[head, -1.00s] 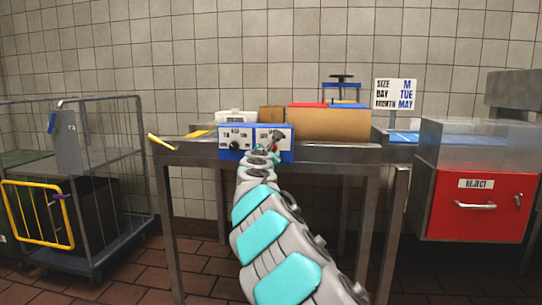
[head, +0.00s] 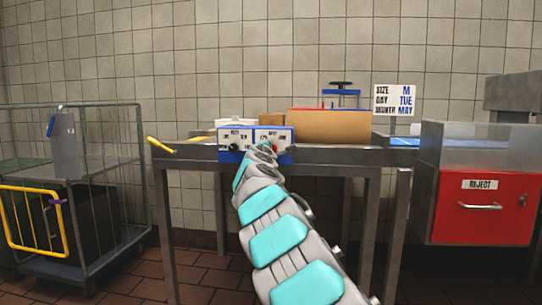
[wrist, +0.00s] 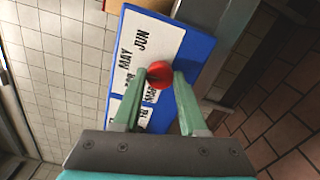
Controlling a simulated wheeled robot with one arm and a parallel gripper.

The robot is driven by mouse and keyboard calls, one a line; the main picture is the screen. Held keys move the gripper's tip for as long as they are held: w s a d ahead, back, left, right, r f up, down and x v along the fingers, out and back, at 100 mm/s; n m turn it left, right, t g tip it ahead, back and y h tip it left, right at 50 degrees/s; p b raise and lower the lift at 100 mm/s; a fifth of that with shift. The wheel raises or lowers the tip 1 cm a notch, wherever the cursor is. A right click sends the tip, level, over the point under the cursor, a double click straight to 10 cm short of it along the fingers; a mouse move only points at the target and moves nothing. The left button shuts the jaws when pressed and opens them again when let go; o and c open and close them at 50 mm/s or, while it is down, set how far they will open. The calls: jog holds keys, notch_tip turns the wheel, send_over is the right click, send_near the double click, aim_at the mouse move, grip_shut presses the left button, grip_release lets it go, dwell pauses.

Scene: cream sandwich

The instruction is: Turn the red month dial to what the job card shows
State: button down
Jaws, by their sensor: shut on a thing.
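The red month dial (wrist: 159,74) sits on a white panel of the blue box (wrist: 197,62). In the wrist view my gripper (wrist: 162,77) has a green finger on each side of it, shut on it. MAY and JUN show printed beside the dial; other labels are partly hidden by the fingers. I cannot tell where the dial's pointer stands. In the head view the blue box (head: 229,156) stands at the front of the steel table, and my arm partly covers its right panel. The job card (head: 395,100) reads SIZE M, DAY TUE, MONTH MAY.
A cardboard box (head: 330,126) stands behind and right of the blue box on the steel table (head: 330,156). A yellow-handled thing (head: 160,145) lies at the table's left end. A red REJECT bin (head: 480,210) is at right, a wire cage trolley (head: 100,190) at left.

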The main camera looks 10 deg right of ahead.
jog(key=shift+m, duration=0.3)
jog(key=shift+c, duration=2.2)
grip_release()
jog(key=v, duration=0.7)
jog(key=shift+s, duration=0.4)
